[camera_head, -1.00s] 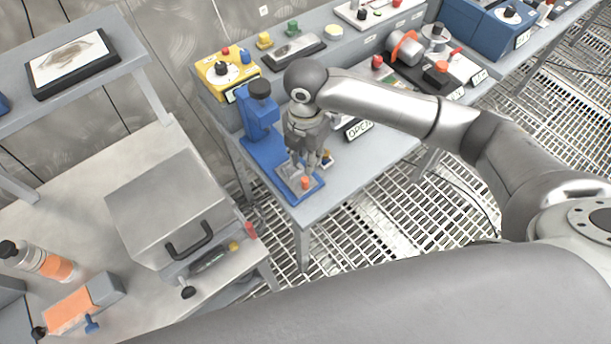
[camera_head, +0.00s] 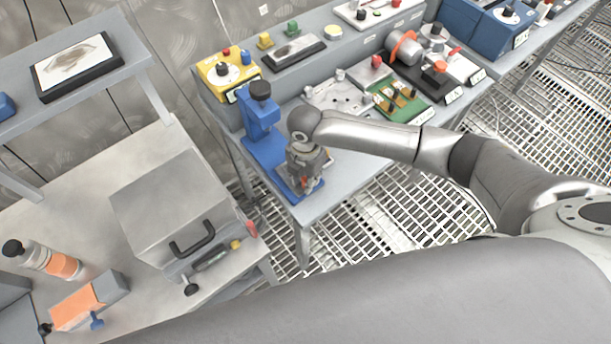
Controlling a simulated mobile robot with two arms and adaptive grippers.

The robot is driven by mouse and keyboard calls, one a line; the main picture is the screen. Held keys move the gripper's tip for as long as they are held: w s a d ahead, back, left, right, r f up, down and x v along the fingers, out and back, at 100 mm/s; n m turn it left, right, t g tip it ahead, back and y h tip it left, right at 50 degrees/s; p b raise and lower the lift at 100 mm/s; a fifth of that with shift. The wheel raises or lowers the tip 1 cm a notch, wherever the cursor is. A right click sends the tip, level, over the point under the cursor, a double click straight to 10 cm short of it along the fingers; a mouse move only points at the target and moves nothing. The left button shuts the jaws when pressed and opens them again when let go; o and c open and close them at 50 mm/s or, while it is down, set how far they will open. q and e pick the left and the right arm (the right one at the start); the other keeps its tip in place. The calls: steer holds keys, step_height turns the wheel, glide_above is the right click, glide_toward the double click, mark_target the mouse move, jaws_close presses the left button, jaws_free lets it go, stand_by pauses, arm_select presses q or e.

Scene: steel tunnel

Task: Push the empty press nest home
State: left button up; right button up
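The blue press (camera_head: 262,122) with its black top knob stands at the left end of the grey bench. Its blue base reaches toward the bench's front corner. The nest (camera_head: 285,187) is at the front end of this base, mostly hidden under my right gripper. A small orange-red knob (camera_head: 306,182) shows among the fingers. My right gripper (camera_head: 309,184) points down over the nest, low at the knob. The fingers are small and partly hidden, so I cannot tell whether they are shut or touching it. My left gripper is not in view.
Behind my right arm are a grey metal plate (camera_head: 338,98), a green board (camera_head: 398,104) and a yellow control box (camera_head: 224,72). A steel box with a black handle (camera_head: 175,205) stands on the left table. Grated floor lies in front of the bench.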

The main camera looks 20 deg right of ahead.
jaws_close()
steer(key=w, duration=0.2)
steer(key=w+a+b, duration=0.1)
steer(key=w, duration=0.1)
steer(key=w+a+b, duration=0.1)
steer(key=w, duration=0.1)
steer(key=shift+f, duration=0.1)
steer(key=shift+w+a+b, duration=0.15)
steer(key=shift+w+b, duration=0.15)
steer(key=shift+w, duration=0.1)
steer(key=shift+o, duration=0.7)
jaws_free()
steer(key=shift+s, duration=0.1)
